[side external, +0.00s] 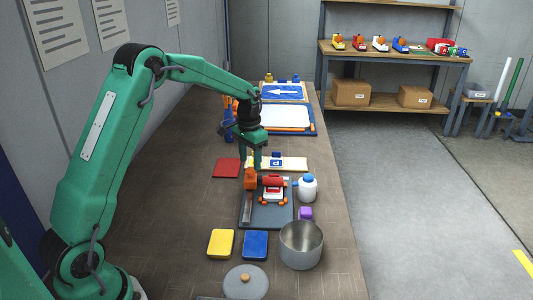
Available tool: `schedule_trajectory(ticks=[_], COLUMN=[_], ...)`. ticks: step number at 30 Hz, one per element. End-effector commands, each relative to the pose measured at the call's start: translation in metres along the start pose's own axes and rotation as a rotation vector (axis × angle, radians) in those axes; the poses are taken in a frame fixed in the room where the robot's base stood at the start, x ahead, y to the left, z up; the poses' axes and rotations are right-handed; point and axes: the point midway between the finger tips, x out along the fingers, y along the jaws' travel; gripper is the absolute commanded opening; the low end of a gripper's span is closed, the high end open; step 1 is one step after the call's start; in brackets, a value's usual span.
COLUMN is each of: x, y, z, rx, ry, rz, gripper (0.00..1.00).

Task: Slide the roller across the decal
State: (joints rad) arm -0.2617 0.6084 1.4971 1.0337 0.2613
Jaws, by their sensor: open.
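A roller (272,182), as far as I can tell the red cylinder on a white and orange body, stands on a dark grey tray (283,218). A blue decal with a white P (276,163) lies on a pale board behind it. A blue arrow decal (283,91) lies farther back. I cannot tell which one the task means. My gripper (253,168) is open and points down just left of the roller and the P decal. An orange block (250,182) shows right below its fingers; I cannot tell whether they touch.
A white bottle with blue cap (307,188) and a purple block (305,213) stand right of the tray. A metal pot (300,245), blue pad (255,245), yellow pad (221,243) and grey lid (245,282) are in front. A red pad (227,168) lies left.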

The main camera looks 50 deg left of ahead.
Motion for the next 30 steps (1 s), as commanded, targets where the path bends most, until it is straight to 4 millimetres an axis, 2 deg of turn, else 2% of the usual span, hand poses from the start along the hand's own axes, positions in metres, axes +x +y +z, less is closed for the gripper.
schedule_trajectory(ticks=[6, 12, 30], x=[-0.03, -0.049, -0.059], y=[-0.001, -0.001, 0.002], z=[-0.001, -0.001, 0.002], rx=[-0.001, -0.001, 0.0], ry=[0.005, 0.003, 0.01], rz=[-0.001, -0.001, -0.003], gripper=[0.5, 0.5, 0.5])
